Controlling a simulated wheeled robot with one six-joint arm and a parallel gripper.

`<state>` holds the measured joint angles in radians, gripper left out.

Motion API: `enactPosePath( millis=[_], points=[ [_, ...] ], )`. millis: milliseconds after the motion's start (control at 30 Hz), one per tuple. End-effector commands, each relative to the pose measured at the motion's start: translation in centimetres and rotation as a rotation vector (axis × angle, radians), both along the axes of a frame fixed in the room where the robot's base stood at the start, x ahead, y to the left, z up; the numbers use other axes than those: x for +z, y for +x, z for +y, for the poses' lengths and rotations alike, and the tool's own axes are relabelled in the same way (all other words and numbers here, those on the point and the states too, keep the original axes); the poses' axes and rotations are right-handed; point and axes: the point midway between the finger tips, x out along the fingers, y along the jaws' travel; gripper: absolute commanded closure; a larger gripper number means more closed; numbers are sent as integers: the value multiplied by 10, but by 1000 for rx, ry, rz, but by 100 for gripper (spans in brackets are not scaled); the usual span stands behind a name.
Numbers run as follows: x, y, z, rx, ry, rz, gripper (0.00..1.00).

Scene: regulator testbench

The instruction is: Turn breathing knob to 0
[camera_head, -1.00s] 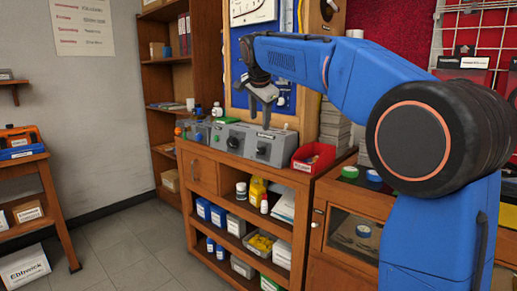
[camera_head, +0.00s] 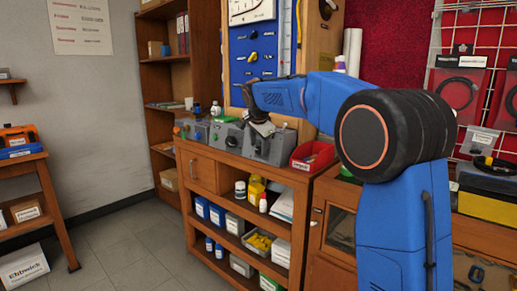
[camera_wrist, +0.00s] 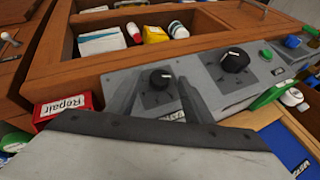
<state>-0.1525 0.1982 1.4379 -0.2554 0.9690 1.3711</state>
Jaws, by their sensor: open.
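A small black knob (camera_wrist: 161,77) with a white pointer mark sits on the face of a grey box (camera_wrist: 147,100) in the wrist view. A larger black knob (camera_wrist: 235,60) with a white mark is on the neighbouring grey box. I cannot read a label naming either as the breathing knob. My gripper (camera_wrist: 157,88) is open, its fingers either side of the small knob in the picture; I cannot tell whether they touch it. In the head view my gripper (camera_head: 261,128) is down at the right grey box (camera_head: 279,149) and hides its knob.
A red "Repair" bin (camera_wrist: 63,107) stands beside the small-knob box; it also shows in the head view (camera_head: 312,158). The boxes stand on a wooden cabinet (camera_head: 240,165) with open shelves. A blue panel (camera_head: 253,50) rises behind. Bottles (camera_head: 215,110) stand to the left.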

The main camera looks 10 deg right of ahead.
Motion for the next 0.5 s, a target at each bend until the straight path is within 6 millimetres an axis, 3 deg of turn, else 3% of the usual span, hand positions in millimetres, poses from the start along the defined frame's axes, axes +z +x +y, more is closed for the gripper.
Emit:
enactPosePath(
  millis=[467, 500],
  points=[
    [-11, 7, -2, 0, 0, 0, 54],
    [-11, 7, -2, 0, 0, 0, 58]
  ],
)
